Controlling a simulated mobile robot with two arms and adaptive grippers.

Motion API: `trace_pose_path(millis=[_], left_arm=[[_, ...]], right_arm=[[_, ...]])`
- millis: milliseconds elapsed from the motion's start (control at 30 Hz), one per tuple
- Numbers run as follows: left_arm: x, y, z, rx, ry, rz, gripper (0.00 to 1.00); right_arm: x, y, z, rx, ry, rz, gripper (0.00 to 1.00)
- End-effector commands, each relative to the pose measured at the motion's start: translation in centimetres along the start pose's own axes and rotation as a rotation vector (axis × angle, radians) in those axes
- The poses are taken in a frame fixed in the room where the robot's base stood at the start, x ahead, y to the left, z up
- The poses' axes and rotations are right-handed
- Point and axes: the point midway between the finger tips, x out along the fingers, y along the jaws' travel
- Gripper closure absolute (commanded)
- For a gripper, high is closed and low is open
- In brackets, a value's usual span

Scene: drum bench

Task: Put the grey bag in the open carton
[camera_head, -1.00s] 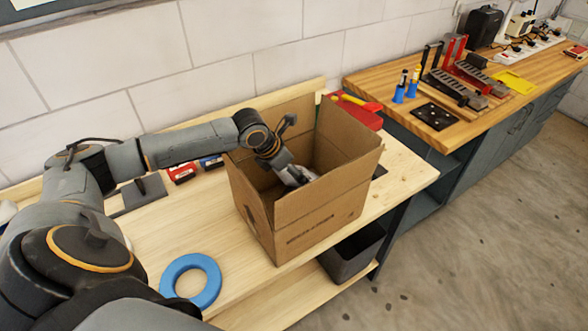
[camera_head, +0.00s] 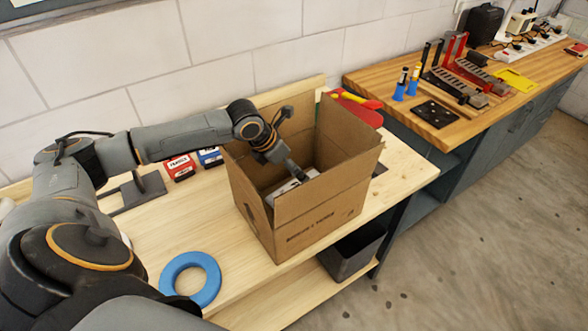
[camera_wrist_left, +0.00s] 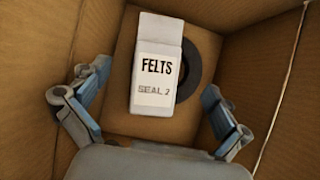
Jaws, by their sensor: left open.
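The open carton (camera_head: 318,215) is a brown cardboard box standing on the light wood bench, its flaps up. The grey bag (camera_wrist_left: 158,62), with a white label reading FELTS, lies on the carton's floor in the left wrist view. In the head view only part of the bag (camera_head: 284,188) shows over the near wall. My left gripper (camera_wrist_left: 155,98) is open, its fingers apart on either side and clear of the bag. In the head view the left gripper (camera_head: 298,173) reaches down into the carton. My right gripper is not in view.
A dark ring (camera_wrist_left: 197,62) lies in the carton, partly behind the bag. A blue ring (camera_head: 191,280) lies on the bench front. Red (camera_head: 180,168) and blue (camera_head: 209,157) small boxes stand left of the carton. A dark bin (camera_head: 352,252) sits on the lower shelf.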

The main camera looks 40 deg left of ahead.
Motion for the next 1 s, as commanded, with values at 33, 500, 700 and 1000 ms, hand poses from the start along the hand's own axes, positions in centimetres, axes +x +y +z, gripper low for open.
trace_pose_path(millis=[33,500,700,1000], left_arm=[[-0.9,0.1,-0.2,0.004,0.0,0.004,0.0],[-9.5,0.0,-0.1,0.0,0.0,0.001,0.0],[-10.2,-0.1,-0.1,0.0,0.002,-0.001,0.0],[-10.4,-0.1,0.1,0.0,0.001,-0.001,0.0]], right_arm=[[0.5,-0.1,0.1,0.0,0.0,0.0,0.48],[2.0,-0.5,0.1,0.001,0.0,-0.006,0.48],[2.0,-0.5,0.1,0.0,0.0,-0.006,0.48],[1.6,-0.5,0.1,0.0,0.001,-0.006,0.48]])
